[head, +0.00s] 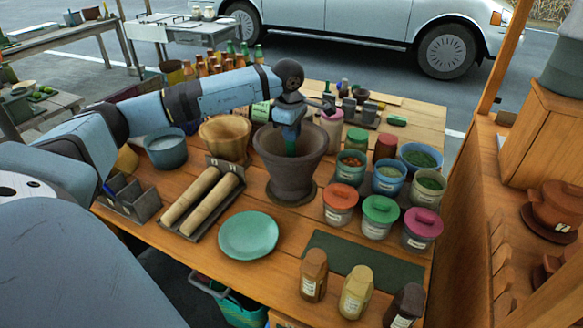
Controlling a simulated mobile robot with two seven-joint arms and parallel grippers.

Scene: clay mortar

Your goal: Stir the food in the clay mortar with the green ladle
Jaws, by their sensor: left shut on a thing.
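The clay mortar (292,180) stands upright near the middle of the wooden table, a wide dark brown bowl on a round base. My left gripper (288,118) is above the mortar's mouth, pointing down, shut on the green ladle (290,143). The ladle hangs down into the mortar, and its lower end is hidden inside the bowl. I cannot make out the food inside from this angle. My right gripper is not in view.
A teal plate (248,235) lies in front of the mortar, and rolling pins (200,200) lie on a tray to its left. Several lidded jars (380,215) stand close on the right. A wooden bowl (224,137) and a blue pot (166,147) are at the left. A dark mat (362,258) lies at front right.

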